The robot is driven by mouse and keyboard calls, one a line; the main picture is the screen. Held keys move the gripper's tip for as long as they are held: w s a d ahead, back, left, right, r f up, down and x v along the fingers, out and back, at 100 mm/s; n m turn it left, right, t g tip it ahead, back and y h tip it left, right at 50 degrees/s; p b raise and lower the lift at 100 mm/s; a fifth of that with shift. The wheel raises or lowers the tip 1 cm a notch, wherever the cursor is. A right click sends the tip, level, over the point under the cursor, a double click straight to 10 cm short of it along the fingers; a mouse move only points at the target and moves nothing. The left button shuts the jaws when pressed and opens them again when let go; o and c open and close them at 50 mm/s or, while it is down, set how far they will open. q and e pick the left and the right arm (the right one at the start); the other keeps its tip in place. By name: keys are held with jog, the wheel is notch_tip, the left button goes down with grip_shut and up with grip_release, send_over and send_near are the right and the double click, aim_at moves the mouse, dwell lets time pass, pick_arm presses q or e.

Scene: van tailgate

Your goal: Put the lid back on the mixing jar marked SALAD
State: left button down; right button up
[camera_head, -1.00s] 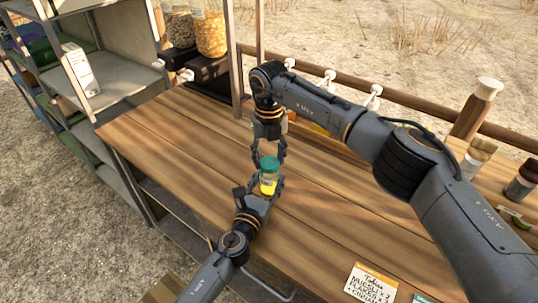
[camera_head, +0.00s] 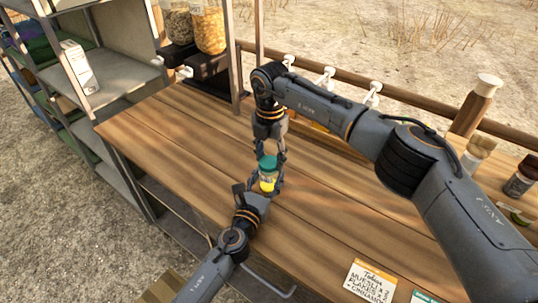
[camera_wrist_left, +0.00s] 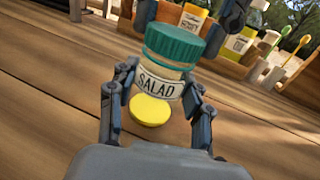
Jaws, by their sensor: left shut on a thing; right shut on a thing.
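My right gripper (camera_head: 268,155) reaches down from above and is shut on the lid. I cannot tell whether the lid is fully seated.
The wooden counter (camera_head: 180,150) is clear around the jar. Dispensers (camera_head: 207,28) stand at the back left, beside grey shelves (camera_head: 120,62). Bottles (camera_head: 475,105) stand at the right. A handwritten card (camera_head: 370,281) lies at the front edge.

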jog(key=m, duration=1)
jog(key=shift+s+d, duration=0.1)
jog(key=shift+s, duration=0.05)
jog(key=m, duration=0.4)
jog(key=shift+s+m, duration=0.15)
jog(key=shift+m, duration=0.25)
jog(key=m, duration=0.1)
jog(key=a+m, duration=0.1)
jog(key=m, duration=0.1)
jog(key=shift+s, duration=0.1)
jog(key=shift+d+m, duration=0.3)
jog(key=shift+m, duration=0.5)
jog(key=o, duration=0.7)
jog(key=shift+d, duration=0.1)
